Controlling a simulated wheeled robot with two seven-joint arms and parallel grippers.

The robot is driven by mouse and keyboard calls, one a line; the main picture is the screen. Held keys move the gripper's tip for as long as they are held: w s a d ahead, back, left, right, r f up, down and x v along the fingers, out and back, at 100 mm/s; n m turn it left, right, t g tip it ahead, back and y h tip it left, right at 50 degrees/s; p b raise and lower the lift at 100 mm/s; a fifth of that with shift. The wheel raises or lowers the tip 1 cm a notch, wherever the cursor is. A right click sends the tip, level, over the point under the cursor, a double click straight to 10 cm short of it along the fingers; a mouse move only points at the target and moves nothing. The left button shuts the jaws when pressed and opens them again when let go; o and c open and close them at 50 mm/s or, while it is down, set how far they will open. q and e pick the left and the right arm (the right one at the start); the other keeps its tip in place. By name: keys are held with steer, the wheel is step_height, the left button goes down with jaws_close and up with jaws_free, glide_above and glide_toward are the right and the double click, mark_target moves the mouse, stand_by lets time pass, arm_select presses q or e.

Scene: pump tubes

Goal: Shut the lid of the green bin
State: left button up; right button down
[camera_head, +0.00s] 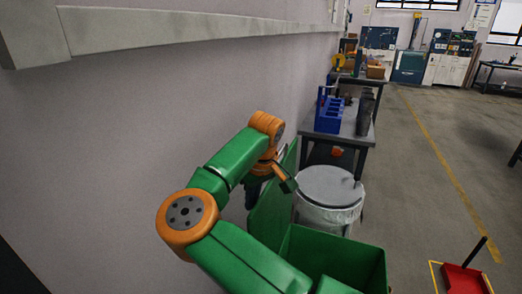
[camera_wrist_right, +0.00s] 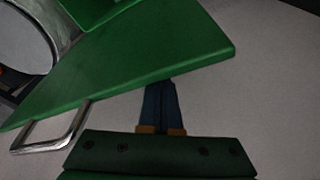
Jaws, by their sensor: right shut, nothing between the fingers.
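The green bin (camera_head: 337,258) stands on the floor at the lower right of the head view. Its lid (camera_head: 268,212) is open and stands steeply upright on the wall side. The lid (camera_wrist_right: 135,60) also fills much of the right wrist view as a tilted green panel. My right gripper (camera_head: 252,192) is behind the lid, between it and the wall, and partly hidden. In the wrist view its blue fingers (camera_wrist_right: 160,92) are shut and empty, with the tips at the lid's edge; I cannot tell whether they touch it. My left gripper is out of view.
A round grey-topped bin with a white liner (camera_head: 328,190) stands just behind the green bin. A metal loop (camera_wrist_right: 58,135) shows by the lid's edge. A table with a blue rack (camera_head: 329,112) is farther back. A red dustpan (camera_head: 464,278) lies at right. Open floor lies right.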

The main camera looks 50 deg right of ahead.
steer(key=s+d+b, duration=0.2)
steer(key=s+d, duration=0.1)
steer(key=s, duration=0.7)
steer(key=shift+r, duration=0.35)
steer(key=shift+a+r, duration=0.1)
step_height(320, 180, up, 12)
steer(key=p, duration=0.9)
